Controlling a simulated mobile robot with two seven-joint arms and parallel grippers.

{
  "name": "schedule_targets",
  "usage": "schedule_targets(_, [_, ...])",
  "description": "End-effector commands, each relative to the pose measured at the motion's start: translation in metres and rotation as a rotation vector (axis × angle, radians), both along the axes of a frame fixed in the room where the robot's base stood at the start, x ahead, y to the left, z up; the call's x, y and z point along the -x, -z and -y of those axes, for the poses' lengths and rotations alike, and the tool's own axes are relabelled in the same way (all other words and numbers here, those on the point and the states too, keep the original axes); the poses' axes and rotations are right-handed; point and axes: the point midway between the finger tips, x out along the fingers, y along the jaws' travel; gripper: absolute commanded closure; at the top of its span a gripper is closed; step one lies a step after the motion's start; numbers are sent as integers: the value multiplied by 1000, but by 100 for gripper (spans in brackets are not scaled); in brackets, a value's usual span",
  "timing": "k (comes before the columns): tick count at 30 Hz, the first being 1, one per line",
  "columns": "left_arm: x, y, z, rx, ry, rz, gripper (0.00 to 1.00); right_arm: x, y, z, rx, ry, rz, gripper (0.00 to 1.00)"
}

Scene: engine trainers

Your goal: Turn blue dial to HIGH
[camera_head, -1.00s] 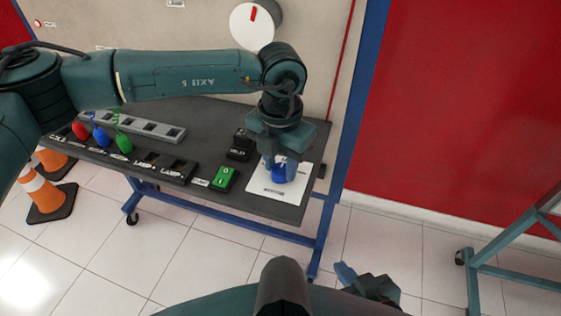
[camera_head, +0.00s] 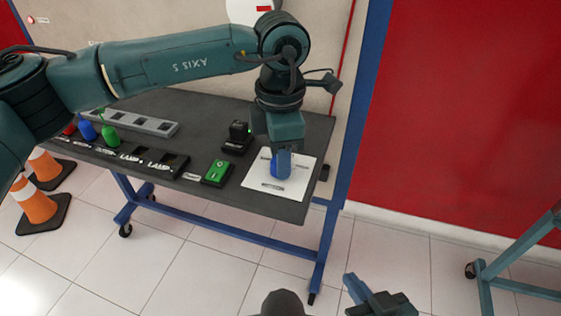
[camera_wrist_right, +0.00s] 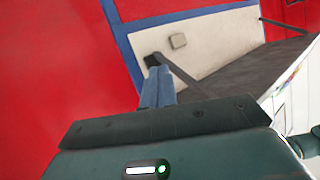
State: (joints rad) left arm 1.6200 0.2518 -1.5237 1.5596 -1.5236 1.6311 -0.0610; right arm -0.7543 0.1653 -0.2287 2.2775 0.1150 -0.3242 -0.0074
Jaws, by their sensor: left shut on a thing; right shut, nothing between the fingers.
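The blue dial (camera_head: 276,170) sits on a white plate (camera_head: 292,187) at the right end of the dark table. My left gripper (camera_head: 283,163) points down over the dial and is shut on it; its fingers hide part of the dial. The labels on the plate are too small to read. My right gripper (camera_head: 352,288) is low in the head view, away from the table, shut and empty. In the right wrist view its blue fingertips (camera_wrist_right: 157,85) are together with nothing between them.
A green switch (camera_head: 217,172) and a black switch block (camera_head: 239,136) stand left of the plate. Lamp sockets (camera_head: 160,163) and red, blue and green bulbs (camera_head: 88,130) are further left. Orange cones (camera_head: 36,203) stand on the floor. Another blue-green frame (camera_head: 510,254) is at the right.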

Motion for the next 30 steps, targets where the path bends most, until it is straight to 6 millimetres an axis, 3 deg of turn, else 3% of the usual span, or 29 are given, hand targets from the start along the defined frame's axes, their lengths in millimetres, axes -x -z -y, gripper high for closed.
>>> schedule_targets(13, [0, 0, 0, 2, 232, 1, 90, 4, -4, 6, 11, 8, 48, 100])
schedule_targets(30, [0, -1, 0, 2, 269, 2, 90, 6, -6, 7, 12, 9, 52, 100])
